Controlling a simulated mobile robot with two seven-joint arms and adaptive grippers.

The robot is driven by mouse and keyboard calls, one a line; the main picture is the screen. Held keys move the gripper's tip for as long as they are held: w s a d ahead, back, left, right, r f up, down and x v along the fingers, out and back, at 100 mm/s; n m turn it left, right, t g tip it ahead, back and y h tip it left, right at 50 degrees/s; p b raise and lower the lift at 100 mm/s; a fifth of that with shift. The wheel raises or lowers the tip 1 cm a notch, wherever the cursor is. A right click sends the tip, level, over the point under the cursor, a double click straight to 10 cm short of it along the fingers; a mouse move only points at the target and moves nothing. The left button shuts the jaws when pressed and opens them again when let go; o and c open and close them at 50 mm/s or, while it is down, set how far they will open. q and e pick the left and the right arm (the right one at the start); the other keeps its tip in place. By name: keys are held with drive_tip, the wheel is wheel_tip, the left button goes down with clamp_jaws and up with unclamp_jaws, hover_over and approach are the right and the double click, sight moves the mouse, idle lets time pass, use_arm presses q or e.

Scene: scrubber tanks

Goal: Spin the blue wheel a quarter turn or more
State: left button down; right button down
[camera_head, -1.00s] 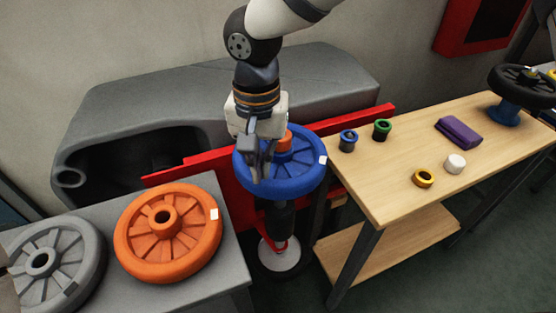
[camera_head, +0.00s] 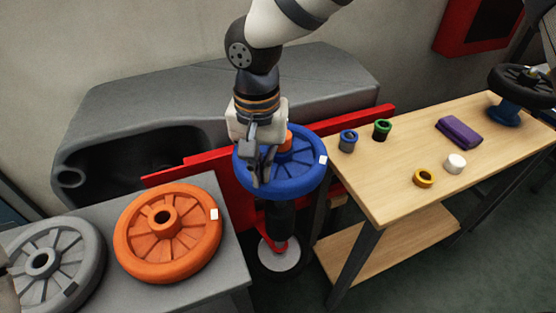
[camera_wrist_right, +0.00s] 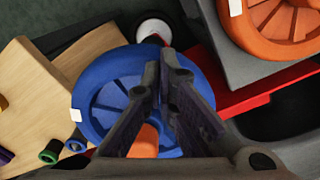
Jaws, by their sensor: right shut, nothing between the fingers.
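The blue wheel (camera_head: 300,180) lies flat on a dark upright post, with an orange piece (camera_head: 289,139) at its hub and a white mark (camera_head: 323,160) on its right rim. My right gripper (camera_head: 258,180) is shut and empty, pointing down over the wheel's left part. The right wrist view shows its fingers (camera_wrist_right: 168,75) together over the blue wheel (camera_wrist_right: 100,75); whether they touch it I cannot tell. The white mark also shows there (camera_wrist_right: 76,115).
An orange wheel (camera_head: 140,240) and a grey wheel (camera_head: 75,265) lie on a grey table at left. A wooden table (camera_head: 385,195) at right holds several small rings, a purple cloth (camera_head: 459,132) and a black wheel (camera_head: 518,82). A red beam (camera_head: 220,170) runs behind the blue wheel.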

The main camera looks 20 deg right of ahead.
sight(298, 181)
drive_tip(key=shift+f, duration=0.3)
